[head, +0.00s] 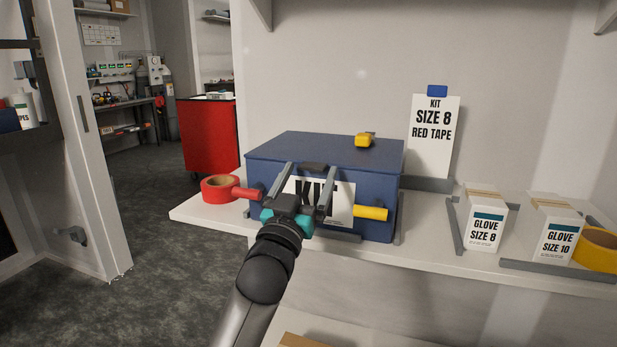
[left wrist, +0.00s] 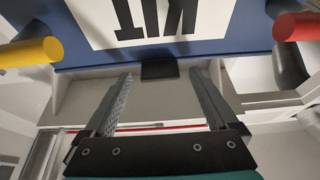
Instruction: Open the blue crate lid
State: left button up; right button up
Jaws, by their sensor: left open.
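The blue crate (head: 376,185) stands on the shelf with a KIT label (head: 340,205) on its front. Its blue lid (head: 315,148) lies flat and shut. A dark tab (head: 314,167) juts from the front at the lid edge; it also shows in the left wrist view (left wrist: 159,71). My left gripper (head: 308,171) is open in front of the crate, its fingertips either side of the tab; in the left wrist view (left wrist: 160,78) nothing is between the fingers. Whether they touch the crate I cannot tell. My right gripper is out of view.
A red handle (head: 246,193) and a yellow handle (head: 371,213) stick out from the crate's front. A yellow object (head: 363,140) sits on the lid. Red tape (head: 219,188) lies left; glove boxes (head: 486,220) and yellow tape (head: 598,250) stand right. A sign (head: 434,140) is behind.

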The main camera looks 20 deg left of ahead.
pick_arm(q)
jog(key=shift+w+r, duration=0.1)
jog(key=shift+w, duration=0.05)
grip_shut()
dwell(0.8)
